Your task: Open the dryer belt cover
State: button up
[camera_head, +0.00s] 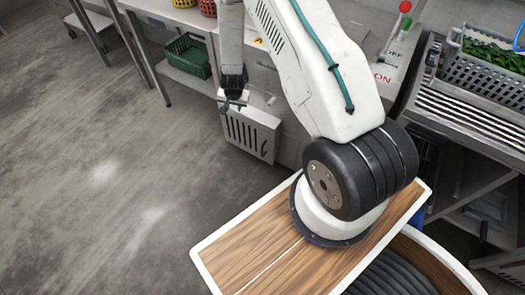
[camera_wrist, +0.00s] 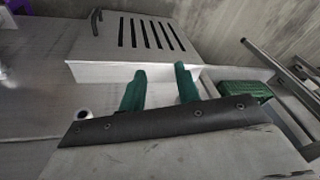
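The white slotted cover (camera_head: 250,136) is on the low front of the machine in the head view, with dark vertical slots and a small dark handle (camera_head: 264,148) at its right side. In the wrist view the slotted cover (camera_wrist: 172,34) is at the top, with its dark handle (camera_wrist: 96,22) at the left end. My gripper (camera_head: 233,103) is at the cover's upper edge in the head view. In the wrist view my gripper (camera_wrist: 158,76) has its two green fingers spread with nothing visibly held between them. I cannot tell whether they touch the cover.
A red-knobbed lever (camera_head: 405,7) stands on the ON/OFF panel at the top right. A grey crate (camera_head: 485,72) of greens sits on the rack at right. A green crate (camera_head: 187,56) is on the shelf behind. The floor (camera_head: 90,170) at left is clear.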

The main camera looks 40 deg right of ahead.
jog(key=s+d+f+h, duration=0.1)
jog(key=s+d+f, duration=0.1)
jog(key=f, duration=0.7)
jog(key=s+d+f+m, duration=0.1)
jog(key=s+d+f, duration=0.2)
jog(key=f, duration=0.7)
jog(key=s+d+f+m+g+h, duration=0.1)
jog(key=s+f, duration=0.3)
jog(key=f, duration=0.5)
jog(key=shift+s+d+f+h, duration=0.1)
jog(key=shift+d+f+h, duration=0.05)
jog(key=shift+d, duration=0.25)
jog(key=shift+s+d+f+h, duration=0.1)
jog(key=shift+d+h, duration=0.05)
jog(key=shift+d, duration=0.25)
jog(key=shift+w+d+f, duration=0.1)
jog(key=shift+w+f, duration=0.1)
jog(key=shift+f, duration=0.15)
grip_shut()
